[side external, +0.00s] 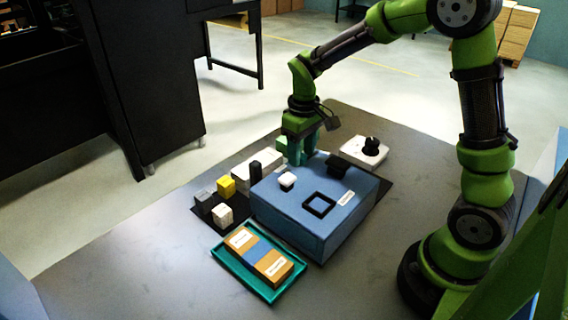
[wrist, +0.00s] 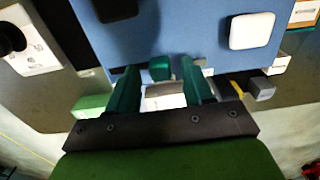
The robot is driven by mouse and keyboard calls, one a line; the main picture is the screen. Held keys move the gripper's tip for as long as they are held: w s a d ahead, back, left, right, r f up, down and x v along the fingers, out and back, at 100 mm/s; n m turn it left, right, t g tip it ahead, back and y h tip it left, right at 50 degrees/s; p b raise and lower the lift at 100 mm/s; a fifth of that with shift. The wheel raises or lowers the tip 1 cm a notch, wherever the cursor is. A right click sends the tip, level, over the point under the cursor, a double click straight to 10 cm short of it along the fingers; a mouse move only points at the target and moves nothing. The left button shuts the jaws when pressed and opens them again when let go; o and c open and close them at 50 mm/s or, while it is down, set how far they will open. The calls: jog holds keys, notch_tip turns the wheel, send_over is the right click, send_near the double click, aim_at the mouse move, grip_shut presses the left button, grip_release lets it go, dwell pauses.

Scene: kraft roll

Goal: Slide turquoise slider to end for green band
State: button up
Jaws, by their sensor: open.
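A small turquoise piece, likely the slider (wrist: 160,68), shows at the edge of the blue box (wrist: 180,35) in the wrist view. My gripper (wrist: 160,72) is open, with one teal finger on each side of this piece and gaps visible. In the side view my gripper (side external: 302,155) points down at the far edge of the blue box (side external: 300,222); I cannot make out the slider there. A green part (wrist: 90,105) lies left of the fingers in the wrist view and behind my gripper in the side view (side external: 281,146). I cannot tell whether it is the green band.
The box top bears a white button (side external: 287,180), a black square frame (side external: 319,204) and a black block (side external: 337,165). A white device (side external: 364,152) stands at the right.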

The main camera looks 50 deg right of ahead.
aim_at(316, 152)
jog(key=shift+f, duration=0.3)
grip_shut()
jog(key=shift+d, duration=3.1)
jog(key=shift+c, duration=1)
grip_release()
jog(key=shift+o, duration=1)
jog(key=shift+a, duration=0.1)
jog(key=shift+r, duration=0.15)
